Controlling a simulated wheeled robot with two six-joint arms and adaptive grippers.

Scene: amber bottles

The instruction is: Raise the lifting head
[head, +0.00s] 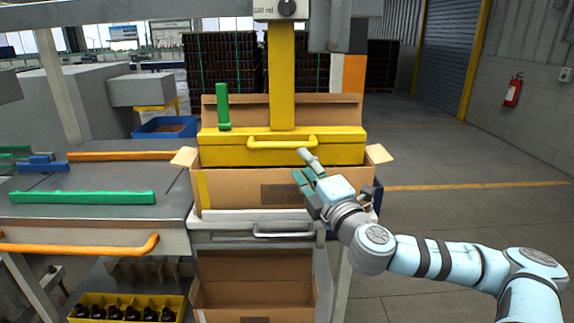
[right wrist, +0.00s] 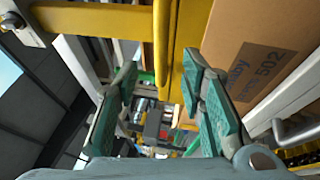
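The lifting head (head: 225,147) is a wide yellow block with a yellow bar handle (head: 282,143) on its front. It hangs on a yellow column and sits low in the mouth of an open cardboard box (head: 230,190). My right gripper (head: 303,167) is open and empty, just below and right of the handle's right end. In the right wrist view, the handle (right wrist: 161,40) shows ahead, between the spread green-padded fingers (right wrist: 161,70). It looks apart from both pads. The bottles inside the box are hidden. My left gripper is not in view.
A green upright lever (head: 223,106) stands by the head's left side. Green (head: 85,197) and orange bars lie along the left bench. A lower shelf holds a yellow crate (head: 128,297) of dark bottles and an empty carton (head: 255,285). The floor at right is clear.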

